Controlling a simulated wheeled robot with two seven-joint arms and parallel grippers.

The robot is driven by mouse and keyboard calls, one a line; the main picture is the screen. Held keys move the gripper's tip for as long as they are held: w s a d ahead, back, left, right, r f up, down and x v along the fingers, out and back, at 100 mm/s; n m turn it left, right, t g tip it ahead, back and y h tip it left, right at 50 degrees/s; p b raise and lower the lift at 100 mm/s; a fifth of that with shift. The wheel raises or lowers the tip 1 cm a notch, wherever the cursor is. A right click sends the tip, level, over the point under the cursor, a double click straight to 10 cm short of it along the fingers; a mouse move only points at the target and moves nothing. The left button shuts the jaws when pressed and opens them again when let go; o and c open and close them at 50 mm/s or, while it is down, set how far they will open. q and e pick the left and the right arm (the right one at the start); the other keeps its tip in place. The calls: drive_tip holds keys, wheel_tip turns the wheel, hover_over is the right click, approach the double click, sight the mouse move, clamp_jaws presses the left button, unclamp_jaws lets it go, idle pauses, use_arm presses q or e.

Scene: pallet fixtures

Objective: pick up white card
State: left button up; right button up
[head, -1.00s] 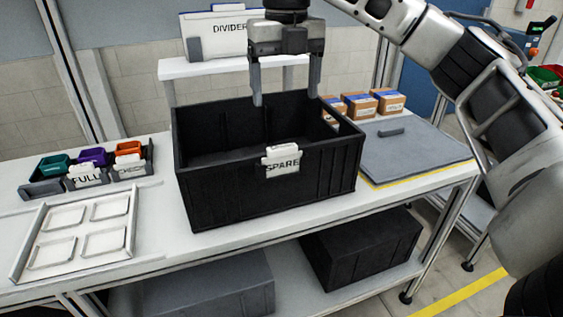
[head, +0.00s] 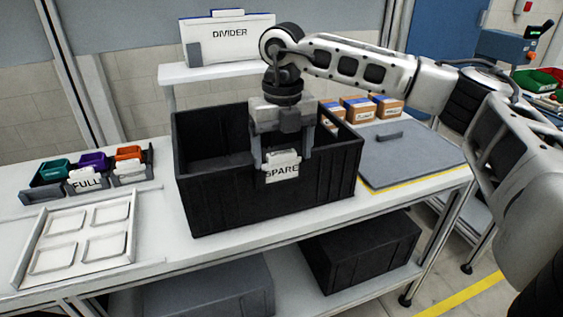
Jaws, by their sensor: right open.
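A white card (head: 282,173) marked SPARE hangs at the front rim of the black crate (head: 268,204). My right gripper (head: 282,158) points down at this rim, its two fingers apart, one on each side of the card's upper part. I cannot tell whether the fingers touch the card. Two more white cards stand at the small bins on the left, one marked FULL (head: 86,184) and another (head: 130,173) whose text is too small to read. My left gripper is not in view.
A DIVIDER panel (head: 230,44) stands on a raised shelf behind the crate. A white tray (head: 128,233) lies at the left front. Dark boxes sit on the lower shelf.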

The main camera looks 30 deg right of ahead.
drive_tip(key=c, duration=1.1)
drive_tip(key=shift+o, duration=0.2)
drive_tip(key=shift+r, duration=0.1)
